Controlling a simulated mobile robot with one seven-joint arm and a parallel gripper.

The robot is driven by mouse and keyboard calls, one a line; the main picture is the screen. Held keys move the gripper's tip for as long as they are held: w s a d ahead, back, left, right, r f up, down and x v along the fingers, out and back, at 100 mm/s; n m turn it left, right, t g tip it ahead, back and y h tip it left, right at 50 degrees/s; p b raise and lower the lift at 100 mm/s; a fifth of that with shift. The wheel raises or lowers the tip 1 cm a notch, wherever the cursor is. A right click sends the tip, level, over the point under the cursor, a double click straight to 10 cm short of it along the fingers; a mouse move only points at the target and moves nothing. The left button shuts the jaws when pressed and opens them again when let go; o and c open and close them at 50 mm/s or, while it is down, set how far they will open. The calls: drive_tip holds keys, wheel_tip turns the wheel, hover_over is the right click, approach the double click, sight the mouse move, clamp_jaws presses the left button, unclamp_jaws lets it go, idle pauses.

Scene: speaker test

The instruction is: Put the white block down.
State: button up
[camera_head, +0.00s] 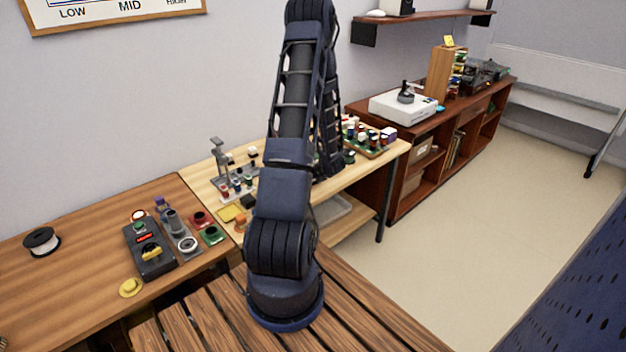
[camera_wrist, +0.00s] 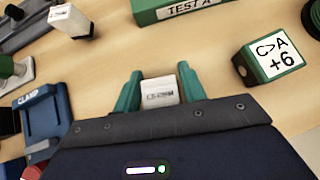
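My gripper (camera_wrist: 160,74) shows in the wrist view with its two green fingers on either side of a white block (camera_wrist: 160,91). The fingers appear to touch the block on both sides, so the gripper looks shut on it. The block has small dark print on its near face. Whether its underside touches the wooden tabletop (camera_wrist: 215,60) I cannot tell. A second white block-like piece (camera_wrist: 70,20) with print is at the upper left, apart from my gripper. In the head view, my arm hides the gripper and the held block.
In the wrist view, a green "TEST A" piece (camera_wrist: 190,8) lies ahead, a green block labelled "C>A +6" (camera_wrist: 270,60) right, and a blue "CLAMP" fixture (camera_wrist: 38,118) left. Bare wood lies between them. In the head view, a dark control box (camera_head: 149,248) sits on the left table.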

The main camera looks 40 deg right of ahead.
drive_tip(key=c, duration=0.6)
drive_tip(key=shift+c, duration=0.2)
wheel_tip(320, 180, up, 20)
idle(0.3)
